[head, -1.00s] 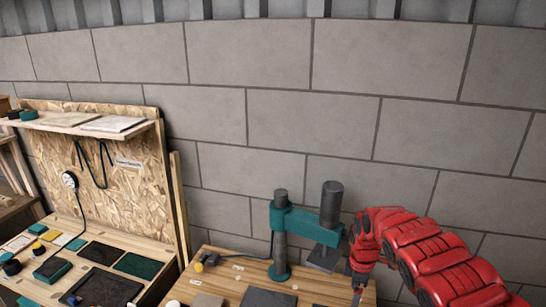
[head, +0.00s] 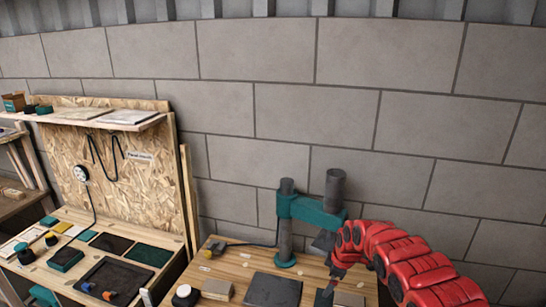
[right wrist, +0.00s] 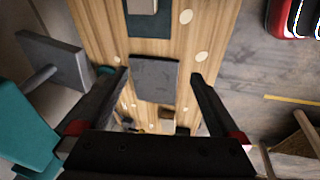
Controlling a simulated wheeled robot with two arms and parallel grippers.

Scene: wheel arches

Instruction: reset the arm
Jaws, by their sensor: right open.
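My right arm, red and jointed, comes in from the lower right of the head view. My right gripper (head: 329,287) hangs down over the wooden bench (head: 233,270), just to the right of a dark grey plate (head: 273,290). In the right wrist view its two dark fingers (right wrist: 160,76) are wide apart, with nothing held. A grey plate (right wrist: 153,80) lies on the bench below and shows between them. My left gripper is not in view.
A teal and dark grey press (head: 312,210) stands close to the left of my right arm. A second workbench (head: 165,283) with a chipboard back panel (head: 110,170) and shelf is at left. A grey block wall (head: 260,60) closes off the back.

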